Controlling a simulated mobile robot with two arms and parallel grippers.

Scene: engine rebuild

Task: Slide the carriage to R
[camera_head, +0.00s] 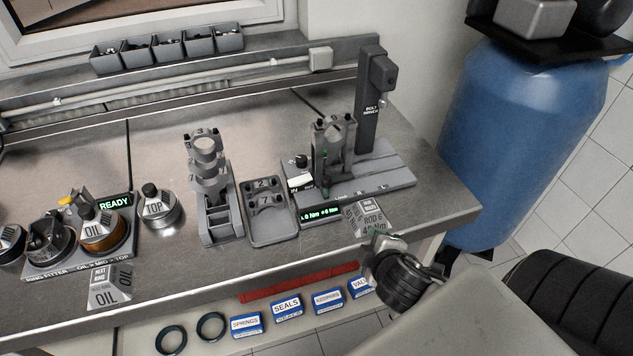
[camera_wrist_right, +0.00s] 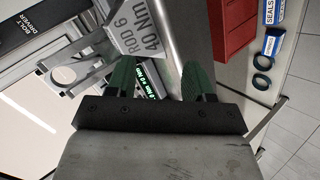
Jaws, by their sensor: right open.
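The bolt driver station (camera_head: 400,173) stands at the right end of the bench, with a dark column (camera_head: 370,115) labelled BOLT DRIVER at its back. The grey carriage (camera_head: 333,150) stands upright on its base, left of the column, with a green part at its front. The letters along the base are too small to read surely. My right gripper (camera_head: 383,243) is at the bench's front edge, in front of and below the station, apart from the carriage. In the wrist view its green fingers (camera_wrist_right: 161,80) are spread with nothing gripped. My left gripper is out of view.
A ROD 6 40 Nm card (camera_head: 370,218) stands between my right gripper and the station. A tray marked 2 and 7 (camera_head: 267,232) and a grey rod rack (camera_head: 222,225) stand left of it. A blue tank (camera_head: 515,130) is beyond the bench's right end.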

